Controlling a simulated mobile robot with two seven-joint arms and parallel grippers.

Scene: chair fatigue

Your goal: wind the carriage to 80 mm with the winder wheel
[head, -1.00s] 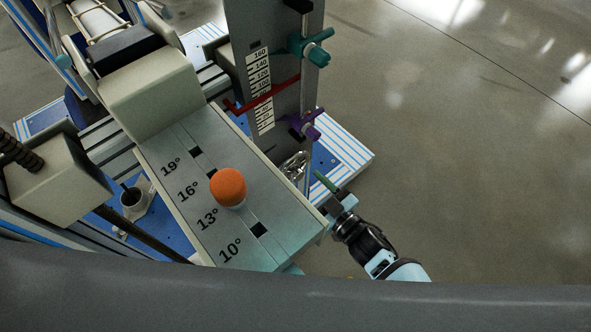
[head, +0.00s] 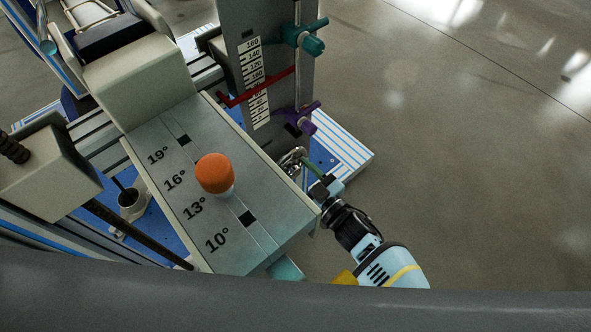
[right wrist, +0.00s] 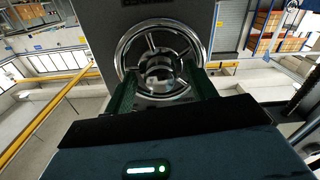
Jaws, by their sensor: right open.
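The chrome winder wheel (head: 291,160) sits low beside the grey column in the head view, partly hidden. It fills the upper middle of the right wrist view (right wrist: 158,66), with its spokes and round hub. My right gripper (head: 314,180) is open in front of the wheel. In the right wrist view its two dark green fingers (right wrist: 162,82) stand on either side of the hub; contact cannot be told. My left gripper is not in view.
A teal clamp (head: 307,41) and a purple clamp (head: 304,115) sit on the column's rod above the wheel. A sloped grey panel with angle marks and an orange knob (head: 215,172) stands left of my right gripper. Open floor (head: 450,180) lies to the right.

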